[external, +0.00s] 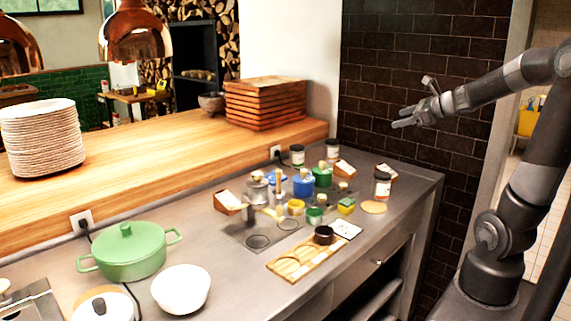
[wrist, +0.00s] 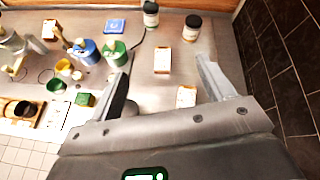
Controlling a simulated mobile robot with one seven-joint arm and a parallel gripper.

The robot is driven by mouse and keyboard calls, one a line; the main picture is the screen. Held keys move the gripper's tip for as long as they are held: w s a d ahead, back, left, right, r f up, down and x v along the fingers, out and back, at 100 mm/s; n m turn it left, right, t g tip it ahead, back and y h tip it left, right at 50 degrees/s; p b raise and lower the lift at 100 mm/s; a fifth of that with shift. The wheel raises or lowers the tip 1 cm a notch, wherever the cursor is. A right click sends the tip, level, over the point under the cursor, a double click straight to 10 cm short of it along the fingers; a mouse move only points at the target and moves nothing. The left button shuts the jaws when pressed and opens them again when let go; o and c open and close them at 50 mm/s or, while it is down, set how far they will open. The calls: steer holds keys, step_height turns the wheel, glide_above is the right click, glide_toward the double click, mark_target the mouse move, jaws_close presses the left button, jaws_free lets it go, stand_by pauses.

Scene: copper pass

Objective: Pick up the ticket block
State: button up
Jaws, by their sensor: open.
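My gripper (external: 405,117) is raised above the right end of the steel counter, empty, with its fingers apart. In the wrist view its fingers (wrist: 165,80) frame part of the counter. A small white-faced block with wooden-looking edges (wrist: 162,60) lies between and beyond the fingertips; it appears in the external view near the back jars (external: 345,168). A similar pale block (wrist: 186,96) lies closer to the gripper, by the right finger, and also shows at the right (external: 387,171). Another (external: 228,202) lies at the left. I cannot tell which is the ticket block.
Two dark-lidded jars (wrist: 150,14) (wrist: 192,27) stand behind the blocks. A third jar (external: 382,185) stands in front. Blue (external: 303,186) and green (external: 322,176) pots crowd the middle. A dark brick wall (external: 420,80) rises behind the counter's right end.

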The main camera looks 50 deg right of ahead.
steer(key=d+m+h, duration=0.2)
steer(key=d+m, duration=0.3)
steer(key=d, duration=0.1)
glide_toward(386, 169)
steer(key=shift+w+a+f, duration=0.35)
steer(key=shift+a+f, duration=0.1)
steer(key=shift+a, duration=0.15)
steer(key=x, duration=0.5)
steer(key=shift+w, duration=0.2)
steer(key=shift+d+x, duration=0.2)
steer(key=shift+x, duration=1.15)
steer(key=shift+d+x, duration=0.25)
steer(key=shift+x, duration=1.15)
steer(key=shift+r, duration=0.15)
steer(key=shift+c, duration=0.5)
steer(key=c, duration=1)
